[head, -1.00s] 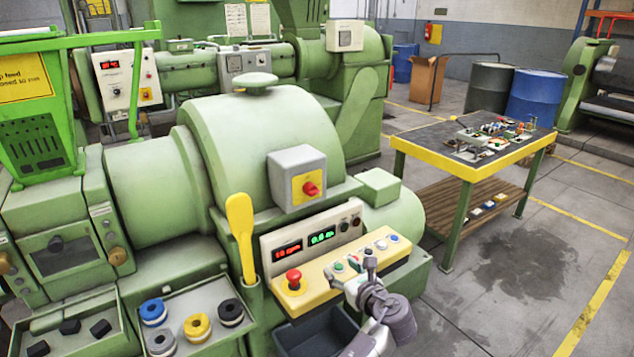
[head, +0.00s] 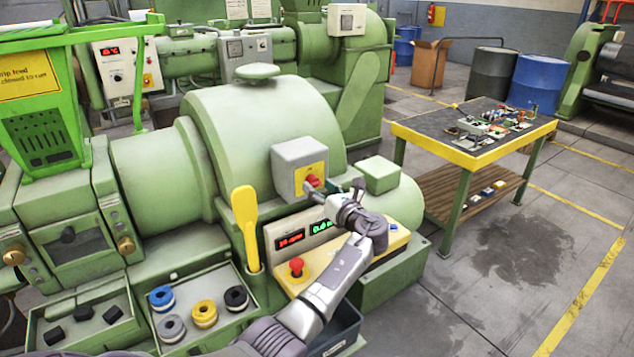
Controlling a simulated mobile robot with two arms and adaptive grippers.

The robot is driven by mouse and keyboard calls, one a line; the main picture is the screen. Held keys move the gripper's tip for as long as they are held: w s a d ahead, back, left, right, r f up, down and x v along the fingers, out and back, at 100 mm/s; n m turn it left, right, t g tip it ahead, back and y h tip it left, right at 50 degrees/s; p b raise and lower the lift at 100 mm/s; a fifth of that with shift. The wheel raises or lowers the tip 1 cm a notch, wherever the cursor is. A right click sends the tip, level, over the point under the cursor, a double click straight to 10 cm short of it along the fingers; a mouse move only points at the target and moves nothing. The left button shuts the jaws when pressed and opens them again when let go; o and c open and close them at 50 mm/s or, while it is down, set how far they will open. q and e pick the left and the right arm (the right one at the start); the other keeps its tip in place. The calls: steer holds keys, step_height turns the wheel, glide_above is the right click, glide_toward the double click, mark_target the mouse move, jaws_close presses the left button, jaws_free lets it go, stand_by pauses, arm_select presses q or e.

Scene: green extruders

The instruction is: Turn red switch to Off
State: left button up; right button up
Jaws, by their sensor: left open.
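The red rotary switch (head: 312,181) sits on a yellow plate on the front of a grey box (head: 290,165), mounted on the green extruder. My left gripper (head: 335,190) is open, with one finger close to the knob's lower right side and the other finger further right. I cannot tell whether the near finger touches the knob. The gripper hides part of the box's lower right side. My right gripper is out of view.
Below the gripper is a sloped control panel with a red mushroom button (head: 296,267) and lit displays (head: 291,240), partly covered by my arm. A yellow paddle (head: 245,225) stands left of it.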

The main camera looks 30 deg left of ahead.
arm_select(q)
steer(key=shift+x, duration=0.85)
jaws_close()
steer(key=shift+f, duration=0.1)
